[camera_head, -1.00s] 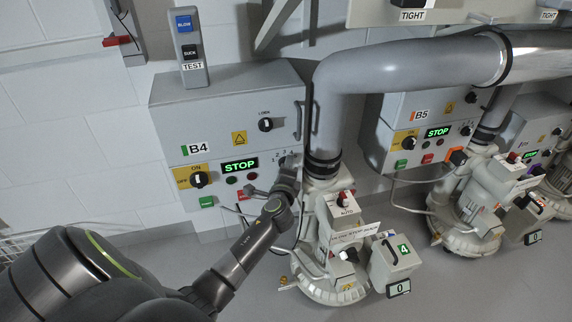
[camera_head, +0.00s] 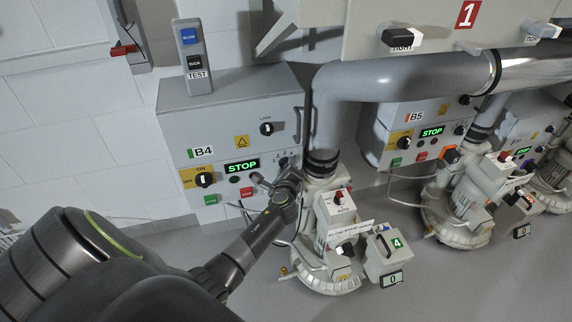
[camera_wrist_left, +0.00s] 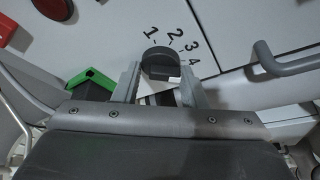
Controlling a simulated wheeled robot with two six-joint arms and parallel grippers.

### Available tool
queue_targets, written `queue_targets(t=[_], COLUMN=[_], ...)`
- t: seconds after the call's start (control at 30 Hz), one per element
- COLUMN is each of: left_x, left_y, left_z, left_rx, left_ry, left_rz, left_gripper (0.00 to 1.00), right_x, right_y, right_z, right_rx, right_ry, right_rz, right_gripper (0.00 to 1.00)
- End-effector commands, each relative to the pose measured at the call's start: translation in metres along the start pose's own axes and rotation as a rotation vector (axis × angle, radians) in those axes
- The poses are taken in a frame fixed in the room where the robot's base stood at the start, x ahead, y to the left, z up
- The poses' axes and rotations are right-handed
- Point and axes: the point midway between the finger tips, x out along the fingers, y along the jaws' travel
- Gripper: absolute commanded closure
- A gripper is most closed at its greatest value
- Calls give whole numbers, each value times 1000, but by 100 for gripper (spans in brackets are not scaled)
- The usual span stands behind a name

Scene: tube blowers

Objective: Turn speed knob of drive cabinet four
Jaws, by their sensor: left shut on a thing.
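Drive cabinet B4 (camera_head: 217,110) is a grey box on the wall with a lit green STOP display (camera_head: 242,167). Its speed knob, a dark round dial, is at the lower right beside the numbers 1 to 4. In the left wrist view the knob (camera_wrist_left: 158,62) sits between the fingers, with a white mark at its lower right, near the 4. My left gripper (camera_wrist_left: 160,80) is shut on the knob. In the head view my left gripper (camera_head: 284,176) is at the panel's lower right corner and covers part of the knob area. My right gripper is not in view.
A grey pipe (camera_head: 335,115) and blower four (camera_head: 330,240) stand close to the right of the gripper. A handle (camera_wrist_left: 290,62) juts out near it. The on/off switch (camera_head: 204,180) and green and red buttons are to its left. Cabinet B5 (camera_head: 400,135) is farther right.

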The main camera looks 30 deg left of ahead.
Motion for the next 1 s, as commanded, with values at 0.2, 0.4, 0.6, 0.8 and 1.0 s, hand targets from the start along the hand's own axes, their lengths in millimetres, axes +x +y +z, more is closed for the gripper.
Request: queue_targets(t=[0.2,0.4,0.6,0.8,1.0], left_x=[0,0,0,1,2], left_y=[-15,-15,-16,-14,-13], left_z=[2,1,0,-2,-4], left_rx=[76,157,282,405,482], left_ry=[1,1,2,2,2], left_rz=[13,48,101,152,184], left_gripper=[85,85,85,85,85], right_x=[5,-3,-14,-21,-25], right_y=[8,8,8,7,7], right_z=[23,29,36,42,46], right_rx=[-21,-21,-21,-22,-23], right_ry=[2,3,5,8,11], right_rz=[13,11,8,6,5], right_gripper=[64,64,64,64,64])
